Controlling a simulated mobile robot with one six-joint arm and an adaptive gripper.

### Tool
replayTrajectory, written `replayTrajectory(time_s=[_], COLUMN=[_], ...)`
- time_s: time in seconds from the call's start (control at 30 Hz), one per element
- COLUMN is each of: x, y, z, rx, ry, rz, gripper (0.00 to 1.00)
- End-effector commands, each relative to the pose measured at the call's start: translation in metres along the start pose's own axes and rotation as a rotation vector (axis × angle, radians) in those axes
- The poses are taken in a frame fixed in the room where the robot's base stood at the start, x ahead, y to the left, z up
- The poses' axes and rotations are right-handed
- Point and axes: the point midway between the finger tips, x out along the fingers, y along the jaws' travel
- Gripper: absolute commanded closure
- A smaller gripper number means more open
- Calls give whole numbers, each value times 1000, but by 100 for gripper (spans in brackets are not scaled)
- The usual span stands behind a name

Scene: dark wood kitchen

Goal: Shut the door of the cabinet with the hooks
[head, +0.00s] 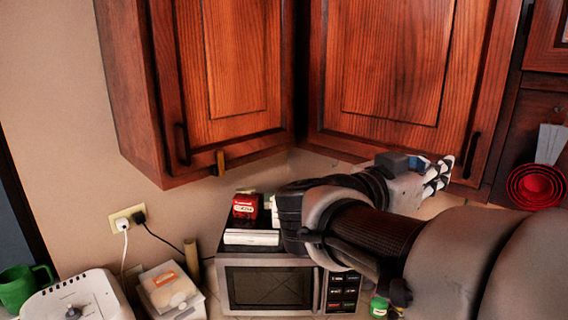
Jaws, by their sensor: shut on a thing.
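A reddish-brown wooden cabinet door (395,65) fills the upper right of the head view. Its dark vertical handle (473,155) is near the door's lower right corner. My gripper (446,172) is at the door's lower right, with its fingertips at the handle. It appears shut on the handle, but the exact contact is hard to see. The hooks themselves are not clearly visible. Red nested cups (537,186) hang at the far right. I cannot tell whether this door is fully flush with its frame.
A second cabinet door (228,65) with a dark handle (182,145) is on the left. Below are a microwave (270,289), a red box (246,206) on it, a white appliance (75,298) and a green mug (20,287). My arm crosses above the counter's right side.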

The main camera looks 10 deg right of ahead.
Motion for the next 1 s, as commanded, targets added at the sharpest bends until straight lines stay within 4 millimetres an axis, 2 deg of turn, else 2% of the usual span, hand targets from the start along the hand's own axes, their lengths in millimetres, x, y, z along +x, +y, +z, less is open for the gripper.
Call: replayTrajectory(time_s=[0.03, 0.3, 0.43, 0.6, 1.0], x=[14, 83, 108, 119, 119], y=[5, 6, 4, 3, 3], z=[-2, -2, -1, 1, 1], rx=[-1, -5, -4, -2, -3], ry=[0, -2, -1, -3, -2], rz=[-5, -19, -22, -26, -26], gripper=[100, 100, 100, 100, 100])
